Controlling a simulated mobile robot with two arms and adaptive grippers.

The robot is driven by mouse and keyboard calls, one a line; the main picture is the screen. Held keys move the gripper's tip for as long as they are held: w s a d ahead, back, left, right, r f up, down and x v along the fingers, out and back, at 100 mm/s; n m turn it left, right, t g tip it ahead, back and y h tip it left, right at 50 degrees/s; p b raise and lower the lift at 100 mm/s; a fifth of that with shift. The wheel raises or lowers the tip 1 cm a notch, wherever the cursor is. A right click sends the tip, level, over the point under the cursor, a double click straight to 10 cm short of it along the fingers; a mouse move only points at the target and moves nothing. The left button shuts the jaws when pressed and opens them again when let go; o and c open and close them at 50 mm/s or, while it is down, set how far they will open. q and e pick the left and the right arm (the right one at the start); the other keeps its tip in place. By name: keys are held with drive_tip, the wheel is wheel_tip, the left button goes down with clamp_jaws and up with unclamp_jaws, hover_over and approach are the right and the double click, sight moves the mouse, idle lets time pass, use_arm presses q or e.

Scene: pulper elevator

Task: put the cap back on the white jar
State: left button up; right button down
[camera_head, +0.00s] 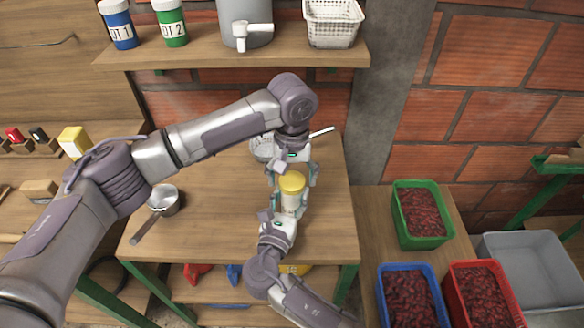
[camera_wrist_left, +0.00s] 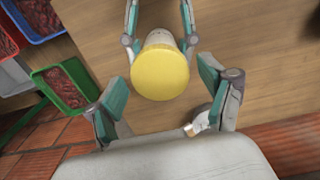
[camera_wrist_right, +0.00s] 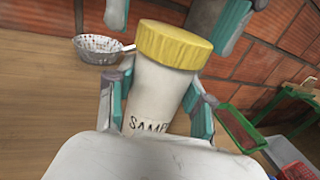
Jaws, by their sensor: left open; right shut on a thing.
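The white jar (camera_head: 290,201) with dark lettering stands upright in my right gripper (camera_head: 285,213), which is shut around its body; the jar also shows in the right wrist view (camera_wrist_right: 156,92). The yellow cap (camera_wrist_right: 175,45) sits level on top of the jar; how tightly it is on cannot be told. My left gripper (camera_head: 293,176) is open above the jar, pointing down, its fingers apart on either side of the cap. In the left wrist view the cap (camera_wrist_left: 160,72) lies ahead of the open left fingers (camera_wrist_left: 165,105) and hides most of the jar.
A saucepan (camera_head: 164,201) stands on the table's left, and a metal strainer (camera_wrist_right: 100,48) lies behind the jar. Crates of red beans, green (camera_head: 446,226), blue (camera_head: 437,292) and red (camera_head: 489,275), stand at the right beside a grey bin (camera_head: 530,265). A shelf (camera_head: 215,48) hangs above.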

use_arm(q)
drive_tip(key=c, duration=1.2)
drive_tip(key=m, duration=1.1)
drive_tip(key=shift+f, duration=0.1)
drive_tip(key=m, duration=0.3)
drive_tip(key=shift+m, duration=0.3)
drive_tip(key=o, duration=1.3)
